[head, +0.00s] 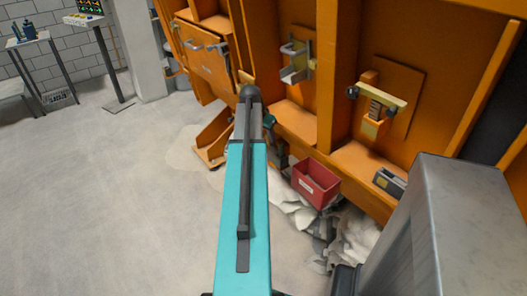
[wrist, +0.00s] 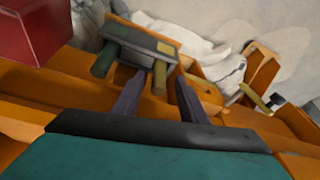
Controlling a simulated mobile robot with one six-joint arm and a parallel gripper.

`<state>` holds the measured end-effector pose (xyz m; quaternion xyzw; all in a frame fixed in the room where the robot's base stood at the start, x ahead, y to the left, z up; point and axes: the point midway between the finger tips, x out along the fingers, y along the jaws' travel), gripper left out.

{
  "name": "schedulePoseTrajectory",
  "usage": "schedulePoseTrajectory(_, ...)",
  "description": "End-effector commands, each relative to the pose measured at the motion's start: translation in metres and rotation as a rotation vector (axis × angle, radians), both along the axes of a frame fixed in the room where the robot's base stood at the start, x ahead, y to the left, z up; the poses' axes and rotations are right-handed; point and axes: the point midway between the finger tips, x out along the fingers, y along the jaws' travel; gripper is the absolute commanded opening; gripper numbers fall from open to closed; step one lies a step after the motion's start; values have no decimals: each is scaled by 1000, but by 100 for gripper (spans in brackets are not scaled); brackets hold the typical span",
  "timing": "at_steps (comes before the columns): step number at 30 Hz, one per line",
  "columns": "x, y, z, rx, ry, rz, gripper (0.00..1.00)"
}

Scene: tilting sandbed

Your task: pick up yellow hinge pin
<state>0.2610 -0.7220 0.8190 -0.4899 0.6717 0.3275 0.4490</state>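A short yellow cylinder, which looks like the yellow hinge pin (wrist: 160,77), hangs from a dark grey-green holder (wrist: 140,48) in the wrist view. A thicker green cylinder (wrist: 104,60) is at the holder's left end. My gripper (wrist: 161,86) is open, with its two dark fingers apart and pointing toward the holder. The pin shows between the fingertips, with a gap on each side; I cannot tell the depth between them. In the head view my teal arm hides the gripper and the pin.
An orange steel frame (head: 340,80) rises behind my arm. A red bin (head: 316,183) stands to the right, also at upper left in the wrist view (wrist: 38,25). Crumpled pale sheeting (head: 355,235) lies below. The floor (head: 100,200) at left is clear.

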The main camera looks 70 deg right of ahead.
Motion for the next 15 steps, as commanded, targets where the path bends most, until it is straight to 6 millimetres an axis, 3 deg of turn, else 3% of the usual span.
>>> schedulePoseTrajectory(6, -2, -6, -14, 0, 0, 0, 38)
schedulePoseTrajectory(15, -2, -6, -16, 0, 0, 0, 38)
